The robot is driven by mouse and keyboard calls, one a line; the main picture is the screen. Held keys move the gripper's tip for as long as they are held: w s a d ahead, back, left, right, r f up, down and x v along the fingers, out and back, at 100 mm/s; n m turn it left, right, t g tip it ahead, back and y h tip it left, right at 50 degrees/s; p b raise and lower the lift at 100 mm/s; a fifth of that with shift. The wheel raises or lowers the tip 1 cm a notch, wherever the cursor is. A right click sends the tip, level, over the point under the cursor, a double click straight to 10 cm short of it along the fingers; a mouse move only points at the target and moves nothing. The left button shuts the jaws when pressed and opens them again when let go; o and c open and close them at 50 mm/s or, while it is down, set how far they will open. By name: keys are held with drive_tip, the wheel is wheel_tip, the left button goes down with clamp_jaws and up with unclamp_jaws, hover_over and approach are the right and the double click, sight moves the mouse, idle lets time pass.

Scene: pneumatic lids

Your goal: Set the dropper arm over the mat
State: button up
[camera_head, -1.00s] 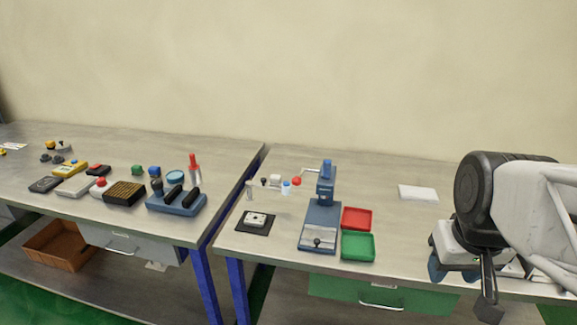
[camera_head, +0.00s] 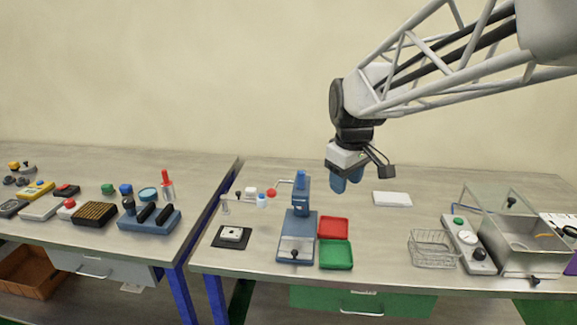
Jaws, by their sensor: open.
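The dropper arm (camera_head: 243,199) is a thin horizontal bar beside the blue press stand, with a white block, a small clear-blue cup (camera_head: 262,201) and a red ball (camera_head: 271,192) along it. Its left end stands above the back edge of the dark mat (camera_head: 219,242). A white block (camera_head: 232,233) lies on the mat. My gripper (camera_head: 346,183) has blue fingers, is open and empty, and hangs in the air to the right of the blue stand (camera_head: 301,199), apart from everything. The gap between the fingers is hard to see from here.
A red tray (camera_head: 333,228) and a green tray (camera_head: 336,255) sit right of the stand. A white pad (camera_head: 392,199) lies behind. A wire basket (camera_head: 433,249) and a clear-walled tank (camera_head: 520,240) stand at the right. The second table (camera_head: 60,150) at the left holds several devices.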

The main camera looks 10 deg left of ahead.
drive_tip(key=w+a+f+n, duration=0.3)
drive_tip(key=w+a+n, duration=0.2)
drive_tip(key=w+a, duration=0.85)
drive_tip(key=n+g, duration=0.1)
drive_tip(key=n, duration=0.5)
hover_over(238, 192)
wheel_tip(238, 192, down, 9)
drive_tip(key=shift+r, duration=0.2)
drive_tip(key=shift+w, duration=0.1)
drive_tip(key=shift+f, duration=0.15)
drive_tip(key=shift+f, duration=3.8)
clamp_jaws()
